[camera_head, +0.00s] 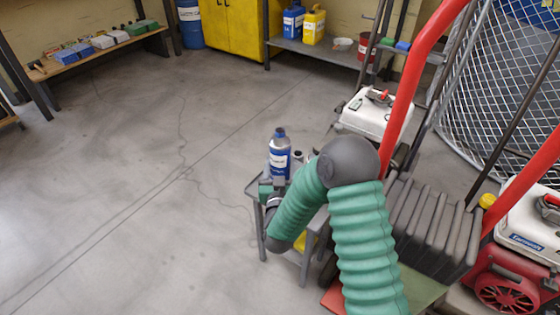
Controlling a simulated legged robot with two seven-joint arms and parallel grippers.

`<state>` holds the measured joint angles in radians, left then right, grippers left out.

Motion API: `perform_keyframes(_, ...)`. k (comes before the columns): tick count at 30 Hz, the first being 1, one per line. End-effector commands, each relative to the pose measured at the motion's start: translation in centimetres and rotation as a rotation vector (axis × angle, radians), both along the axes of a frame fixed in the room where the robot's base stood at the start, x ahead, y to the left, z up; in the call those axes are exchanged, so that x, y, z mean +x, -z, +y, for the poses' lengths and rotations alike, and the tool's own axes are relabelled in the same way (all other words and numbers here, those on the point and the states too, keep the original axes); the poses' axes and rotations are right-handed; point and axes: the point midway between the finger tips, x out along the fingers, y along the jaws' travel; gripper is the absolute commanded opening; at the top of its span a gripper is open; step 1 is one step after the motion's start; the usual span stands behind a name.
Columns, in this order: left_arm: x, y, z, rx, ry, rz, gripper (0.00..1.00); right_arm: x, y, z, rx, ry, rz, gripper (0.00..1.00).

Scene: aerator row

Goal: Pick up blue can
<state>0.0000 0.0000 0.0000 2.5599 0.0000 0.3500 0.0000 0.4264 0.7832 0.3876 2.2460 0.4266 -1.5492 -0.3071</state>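A blue can (279,160) with a dark blue cap and a white and blue label stands upright on a small grey cart (253,186). My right arm, in a green ribbed sleeve, comes in from the bottom right of centre and bends down to the left. Its gripper (273,187) is small and dark, at the cart's top just below the can in the picture. The fingers are too small and covered to tell open from shut, or whether they touch the can. My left gripper is not in view.
A blue jerrycan (293,22) and a yellow one (314,26) stand on a back shelf. Red-handled machines (510,285) crowd the right side. A wooden bench (75,62) with small boxes is at the back left. The left and middle floor is clear.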

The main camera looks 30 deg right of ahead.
Motion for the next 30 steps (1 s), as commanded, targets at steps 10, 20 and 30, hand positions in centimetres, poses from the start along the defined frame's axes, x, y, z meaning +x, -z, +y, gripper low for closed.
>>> perform_keyframes(10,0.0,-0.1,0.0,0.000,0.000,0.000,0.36,0.0,-0.1,0.0,0.000,0.000,0.000,0.07)
perform_keyframes(20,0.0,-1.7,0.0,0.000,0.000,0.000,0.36,0.0,-2.1,0.0,-0.001,-0.001,-0.002,0.07)
perform_keyframes(30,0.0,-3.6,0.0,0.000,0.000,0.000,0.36,-1.2,-3.8,0.8,0.001,-0.001,0.003,0.07)
